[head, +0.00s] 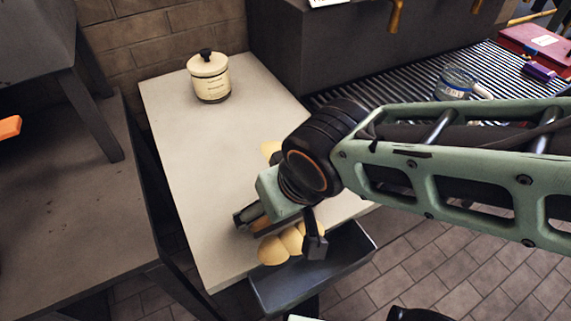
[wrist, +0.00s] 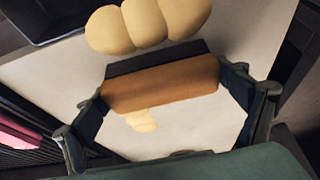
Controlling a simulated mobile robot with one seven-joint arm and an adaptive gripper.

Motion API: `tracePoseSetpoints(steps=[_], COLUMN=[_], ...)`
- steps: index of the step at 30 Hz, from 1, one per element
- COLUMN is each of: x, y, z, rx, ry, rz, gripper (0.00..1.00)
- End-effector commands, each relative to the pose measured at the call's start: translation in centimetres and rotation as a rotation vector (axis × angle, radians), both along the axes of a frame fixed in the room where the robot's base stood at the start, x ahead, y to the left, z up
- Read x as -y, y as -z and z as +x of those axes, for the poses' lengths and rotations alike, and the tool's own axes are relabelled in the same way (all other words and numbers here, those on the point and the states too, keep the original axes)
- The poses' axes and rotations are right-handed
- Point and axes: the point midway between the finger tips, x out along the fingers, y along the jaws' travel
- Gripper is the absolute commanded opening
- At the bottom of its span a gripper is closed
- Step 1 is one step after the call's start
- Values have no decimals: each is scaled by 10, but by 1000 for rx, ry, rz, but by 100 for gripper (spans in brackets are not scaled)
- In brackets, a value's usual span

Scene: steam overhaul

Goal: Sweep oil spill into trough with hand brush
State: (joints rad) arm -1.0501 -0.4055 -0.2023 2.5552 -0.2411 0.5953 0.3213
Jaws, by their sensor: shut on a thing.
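My gripper (head: 280,231) is low over the pale worktop (head: 205,165), near its front edge. Its fingers are shut on the ends of the hand brush, a brown wooden block (wrist: 160,85) with a dark bristle strip (wrist: 155,60). Several rounded yellow blobs of the oil spill (head: 275,250) lie between the brush and the trough; they also show in the wrist view (wrist: 150,24). Another yellow patch (head: 269,149) lies behind the gripper, partly hidden by my arm. The dark trough (head: 315,275) is at the worktop's front edge, with its corner in the wrist view (wrist: 45,18).
A cream jar with a black-knobbed lid (head: 209,80) stands at the back of the worktop. A dark ribbed surface (head: 410,85) to the right holds a glass jar (head: 455,82) and a red box (head: 535,45). A dark bench (head: 70,200) is at left.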

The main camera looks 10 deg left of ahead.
Motion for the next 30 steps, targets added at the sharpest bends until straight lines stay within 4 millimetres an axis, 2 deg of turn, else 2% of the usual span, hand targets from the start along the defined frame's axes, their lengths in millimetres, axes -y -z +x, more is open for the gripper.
tracePoseSetpoints(steps=[6, 13, 30], x=[10, 21, 28], y=[7, 5, -1], z=[-10, -23, -33], rx=[-7, -8, -7], ry=[2, 1, -1], rz=[-8, -10, -9], gripper=[71, 71, 71])
